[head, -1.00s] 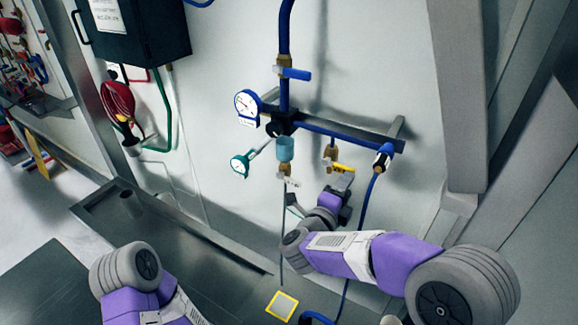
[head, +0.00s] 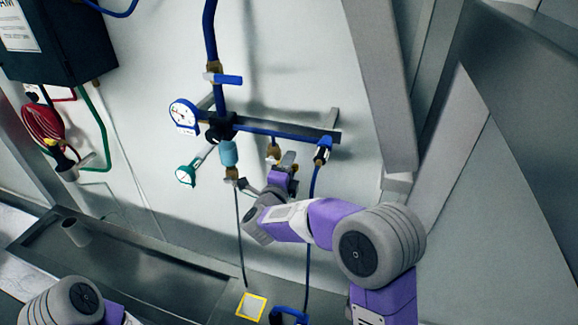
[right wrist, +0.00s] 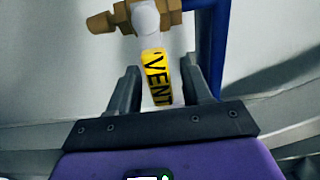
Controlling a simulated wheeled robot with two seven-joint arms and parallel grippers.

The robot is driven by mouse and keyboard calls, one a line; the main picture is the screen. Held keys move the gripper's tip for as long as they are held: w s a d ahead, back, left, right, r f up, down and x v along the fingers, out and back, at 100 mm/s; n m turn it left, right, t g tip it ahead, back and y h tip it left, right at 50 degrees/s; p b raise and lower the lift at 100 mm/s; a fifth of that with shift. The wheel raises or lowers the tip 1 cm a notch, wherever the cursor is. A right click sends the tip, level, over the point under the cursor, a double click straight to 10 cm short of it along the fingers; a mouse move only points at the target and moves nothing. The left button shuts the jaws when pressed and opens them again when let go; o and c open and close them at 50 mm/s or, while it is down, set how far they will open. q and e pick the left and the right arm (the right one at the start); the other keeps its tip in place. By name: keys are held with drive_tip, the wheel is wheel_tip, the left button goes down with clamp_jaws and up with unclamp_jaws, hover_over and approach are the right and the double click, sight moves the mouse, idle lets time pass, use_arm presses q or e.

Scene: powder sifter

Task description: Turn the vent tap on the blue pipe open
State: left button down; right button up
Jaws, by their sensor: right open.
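The blue pipe (head: 270,133) runs along a wall bracket. The vent tap's brass body (head: 273,153) hangs below it and also shows in the right wrist view (right wrist: 118,18). The tap's yellow handle, lettered VENT (right wrist: 157,78), points down from a white hub in the right wrist view. My right gripper (head: 287,160) is up at the tap and hides the handle in the head view. In the right wrist view its open fingers (right wrist: 160,85) stand either side of the handle, with gaps showing. My left gripper is out of the picture; only part of that arm shows.
A dial gauge (head: 183,114), a green gauge (head: 186,175) and a blue-handled valve (head: 226,79) sit left of the tap. A blue hose (head: 311,215) hangs close to its right. A metal trough (head: 150,265) lies below, with a yellow-edged square (head: 251,306) beside it.

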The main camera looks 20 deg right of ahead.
clamp_jaws()
drive_tip(key=shift+r, duration=0.1)
drive_tip(key=n, duration=0.1)
drive_tip(key=r+n, duration=0.1)
drive_tip(key=n, duration=0.1)
drive_tip(key=shift+a+r+p, duration=0.1)
drive_tip(key=shift+r+p, duration=0.15)
drive_tip(key=shift+p, duration=0.05)
drive_tip(key=shift+w+a+r+n+p, duration=0.2)
drive_tip(key=shift+r+n+p, duration=0.25)
drive_tip(key=shift+n, duration=0.55)
drive_tip(key=shift+w+a+r+n+p, duration=0.15)
drive_tip(key=shift+r+n+p, duration=0.25)
drive_tip(key=shift+n, duration=0.6)
drive_tip(key=shift+s, duration=0.1)
unclamp_jaws()
